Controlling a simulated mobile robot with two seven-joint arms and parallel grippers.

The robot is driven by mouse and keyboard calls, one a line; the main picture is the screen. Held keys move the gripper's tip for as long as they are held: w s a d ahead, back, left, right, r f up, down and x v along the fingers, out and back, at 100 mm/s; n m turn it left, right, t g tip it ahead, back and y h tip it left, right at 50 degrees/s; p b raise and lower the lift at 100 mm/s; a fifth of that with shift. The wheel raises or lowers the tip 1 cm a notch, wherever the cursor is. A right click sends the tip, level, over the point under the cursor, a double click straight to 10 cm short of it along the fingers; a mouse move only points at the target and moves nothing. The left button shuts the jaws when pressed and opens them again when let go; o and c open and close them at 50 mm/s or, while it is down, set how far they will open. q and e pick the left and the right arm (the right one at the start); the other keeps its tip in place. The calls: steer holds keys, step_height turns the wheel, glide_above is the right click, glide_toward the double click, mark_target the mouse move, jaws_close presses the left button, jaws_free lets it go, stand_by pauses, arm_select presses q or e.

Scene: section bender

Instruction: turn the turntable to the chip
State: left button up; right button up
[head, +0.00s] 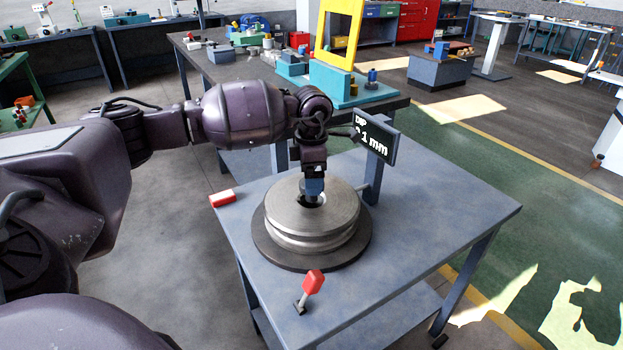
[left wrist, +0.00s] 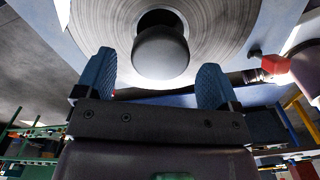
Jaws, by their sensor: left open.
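The turntable (head: 300,240) is a round grey metal disc on a dark round base, on a blue-grey table. A dark rounded post (left wrist: 160,52) stands in its central hole in the left wrist view. My left gripper (head: 314,196) points down over the disc's middle. Its two blue fingers are open, one on each side of the post in the left wrist view (left wrist: 156,80), with gaps visible. I cannot tell how deep they reach. A red block (head: 222,198) lies at the table's left edge. I cannot tell which thing is the chip.
A red-headed lever (head: 313,282) stands near the table's front edge. A dark display (head: 376,138) reading "DIP" and "0.1 mm", partly covered, stands behind the disc. A bench (head: 240,75) with a yellow frame (head: 341,30) is behind. The table's right side is clear.

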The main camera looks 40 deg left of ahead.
arm_select(q)
step_height(320, 180, up, 9)
steer(key=shift+p, duration=0.35)
steer(key=shift+r, duration=0.1)
steer(key=shift+s, duration=0.1)
stand_by(0.4)
